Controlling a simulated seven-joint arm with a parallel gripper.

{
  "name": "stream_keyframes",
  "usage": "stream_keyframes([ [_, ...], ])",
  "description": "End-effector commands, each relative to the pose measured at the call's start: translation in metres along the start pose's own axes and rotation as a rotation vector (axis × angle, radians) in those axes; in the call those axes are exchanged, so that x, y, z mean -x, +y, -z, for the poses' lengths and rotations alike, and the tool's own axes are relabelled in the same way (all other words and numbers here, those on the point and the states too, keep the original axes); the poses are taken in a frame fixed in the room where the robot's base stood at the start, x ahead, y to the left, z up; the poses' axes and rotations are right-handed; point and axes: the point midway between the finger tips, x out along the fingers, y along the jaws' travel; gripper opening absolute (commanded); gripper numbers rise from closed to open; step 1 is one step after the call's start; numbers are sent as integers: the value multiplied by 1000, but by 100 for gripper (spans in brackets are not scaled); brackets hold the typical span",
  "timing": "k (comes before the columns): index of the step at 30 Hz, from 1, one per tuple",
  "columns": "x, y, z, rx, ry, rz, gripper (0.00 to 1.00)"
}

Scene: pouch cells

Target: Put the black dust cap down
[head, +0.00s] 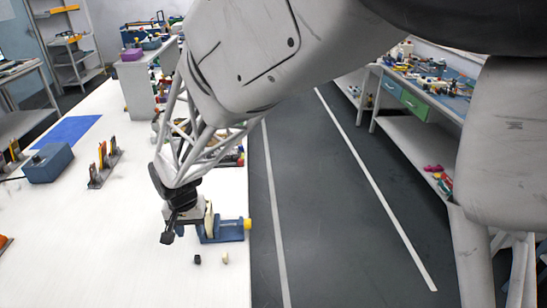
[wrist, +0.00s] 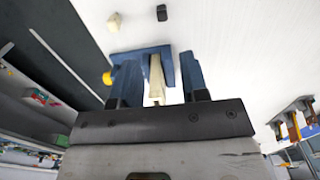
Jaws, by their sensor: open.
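A small black block, which looks like the black dust cap (head: 197,258), sits on the white table in front of the blue fixture. It also shows at the top of the wrist view (wrist: 161,13), beyond my fingertips and apart from them. My gripper (head: 181,229) is low over the table, beside the blue fixture. In the wrist view its two bluish fingers (wrist: 162,75) stand apart. A cream upright piece (wrist: 156,76) shows between them in the picture; I cannot tell whether it is within the jaws. Nothing is visibly gripped.
The blue fixture (head: 222,232) with a yellow knob (head: 248,224) stands near the table's right edge. A small cream block (head: 225,258) lies right of the black one. A blue box (head: 48,163) and a rack (head: 104,162) stand farther left. The table's front (head: 110,270) is clear.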

Motion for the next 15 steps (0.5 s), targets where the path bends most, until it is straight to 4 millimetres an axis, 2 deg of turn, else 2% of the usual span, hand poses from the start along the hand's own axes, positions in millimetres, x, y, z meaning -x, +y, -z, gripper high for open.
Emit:
stream_keyframes([
  [4,12,16,0,-3,8,5,41],
  [8,32,44,0,-6,23,13,41],
  [15,79,119,-12,-11,61,27,41],
])
